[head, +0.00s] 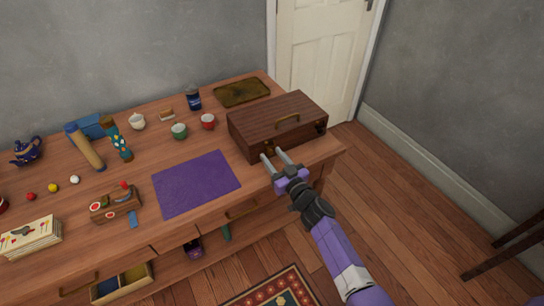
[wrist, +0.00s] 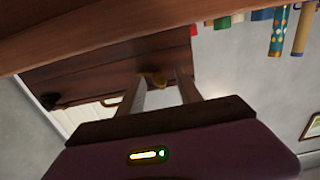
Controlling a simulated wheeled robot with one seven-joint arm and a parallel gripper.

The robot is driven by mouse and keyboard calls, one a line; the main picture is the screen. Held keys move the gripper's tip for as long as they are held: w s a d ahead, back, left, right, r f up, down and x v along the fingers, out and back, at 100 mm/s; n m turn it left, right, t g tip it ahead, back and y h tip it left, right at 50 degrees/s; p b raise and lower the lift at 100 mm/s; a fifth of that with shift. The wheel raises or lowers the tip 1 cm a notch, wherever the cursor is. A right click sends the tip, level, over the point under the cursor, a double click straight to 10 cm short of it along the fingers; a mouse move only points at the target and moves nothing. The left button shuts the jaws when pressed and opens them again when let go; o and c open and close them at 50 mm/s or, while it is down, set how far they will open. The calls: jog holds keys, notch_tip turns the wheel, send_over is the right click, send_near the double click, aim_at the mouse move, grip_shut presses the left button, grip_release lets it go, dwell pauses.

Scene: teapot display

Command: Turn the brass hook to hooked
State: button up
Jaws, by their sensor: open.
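A dark wooden case (head: 262,118) stands closed at the right end of the table, with a brass handle on its lid. Its front also shows in the wrist view (wrist: 105,65), where the picture is turned upside down. A small brass hook (wrist: 153,80) is on the case front, seen between my two fingers. In the head view, the brass fitting (head: 269,149) is partly behind my fingertips. My gripper (head: 274,157) is open, its fingertips close to the case front; they also show in the wrist view (wrist: 161,82). I cannot tell whether they touch the hook.
A second fitting (head: 320,128) is at the case's right. A purple mat (head: 196,184) lies left of my gripper.

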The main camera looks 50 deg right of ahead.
jog(key=shift+w+d, duration=0.15)
jog(key=shift+w, duration=0.3)
jog(key=shift+c, duration=0.4)
grip_shut()
jog(key=shift+n, duration=0.4)
jog(key=n, duration=0.5)
jog(key=shift+n, duration=0.3)
jog(key=n+b, duration=0.1)
jog(key=n, duration=0.5)
jog(key=shift+s, duration=0.1)
jog(key=shift+n+b, duration=0.3)
jog(key=shift+n, duration=0.1)
